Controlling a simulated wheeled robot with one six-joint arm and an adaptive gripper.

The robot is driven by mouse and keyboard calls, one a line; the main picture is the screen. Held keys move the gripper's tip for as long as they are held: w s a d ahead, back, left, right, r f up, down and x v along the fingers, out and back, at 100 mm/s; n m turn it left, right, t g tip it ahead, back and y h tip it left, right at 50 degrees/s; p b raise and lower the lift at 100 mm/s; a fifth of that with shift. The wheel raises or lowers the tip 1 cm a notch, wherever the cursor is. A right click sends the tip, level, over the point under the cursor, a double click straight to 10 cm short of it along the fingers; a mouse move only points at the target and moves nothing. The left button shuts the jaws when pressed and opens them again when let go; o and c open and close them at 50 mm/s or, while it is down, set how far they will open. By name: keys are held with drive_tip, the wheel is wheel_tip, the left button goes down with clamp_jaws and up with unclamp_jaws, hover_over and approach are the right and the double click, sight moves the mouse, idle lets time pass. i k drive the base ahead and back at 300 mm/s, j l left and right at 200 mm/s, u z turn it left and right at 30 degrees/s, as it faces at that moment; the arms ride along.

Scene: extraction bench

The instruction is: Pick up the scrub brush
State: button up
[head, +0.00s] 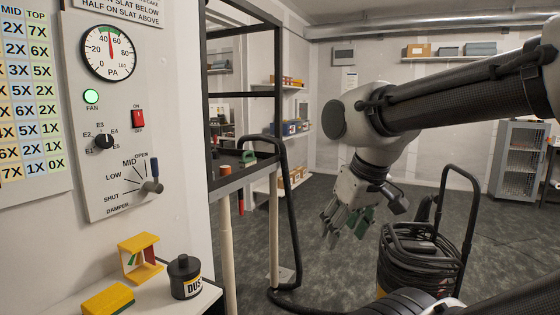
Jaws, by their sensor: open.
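My gripper (346,226) hangs in mid-air right of centre, fingers pointing down, open. A dark green part shows at its right finger; I cannot tell whether it belongs to the finger. No thing is clearly recognisable as the scrub brush. A yellow block (107,298) lies on the white shelf at the lower left, far from my gripper; it is cut off at the bottom, and I cannot tell whether it is a brush or a sponge. Small green and dark things (247,157) on the black-framed bench are too small to tell.
A black jar marked DUST (185,278) and a yellow holder (140,258) stand on the white shelf (203,300). A black hose (290,205) runs beside the bench frame (208,110). Open floor lies behind.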

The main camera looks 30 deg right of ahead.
sight(245, 162)
drive_tip(key=z, duration=0.4)
drive_tip(key=i+l+u, duration=0.1)
drive_tip(key=l, duration=0.3)
drive_tip(key=i+l+u, duration=0.1)
drive_tip(key=i+l, duration=0.15)
drive_tip(key=l, duration=0.15)
drive_tip(key=i+l+u, duration=0.1)
drive_tip(key=l, duration=0.3)
drive_tip(key=i+l+u, duration=0.15)
drive_tip(key=i, duration=0.45)
drive_tip(key=i+l+u, duration=0.15)
drive_tip(key=i, duration=0.5)
drive_tip(key=i+l+u, duration=0.15)
drive_tip(key=i+l, duration=0.2)
drive_tip(key=i, duration=0.2)
drive_tip(key=i+l+u, duration=0.1)
drive_tip(key=i+l, duration=0.3)
drive_tip(key=i, duration=0.15)
